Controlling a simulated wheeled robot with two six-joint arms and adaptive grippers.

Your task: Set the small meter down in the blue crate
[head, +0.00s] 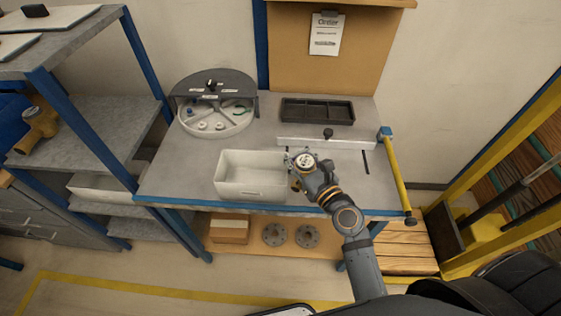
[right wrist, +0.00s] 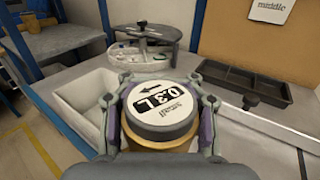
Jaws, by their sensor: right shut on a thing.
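My right gripper (head: 302,164) is shut on the small meter (head: 306,161). At the far left of the head view a blue thing (head: 10,117), perhaps the blue crate, is partly cut off by the picture edge. My left gripper is not in view.
On the bench are a round divided tray (head: 217,122), a black compartment tray (head: 317,110) and a white rail (head: 330,144). A yellow bar (head: 396,175) stands at the bench's right edge.

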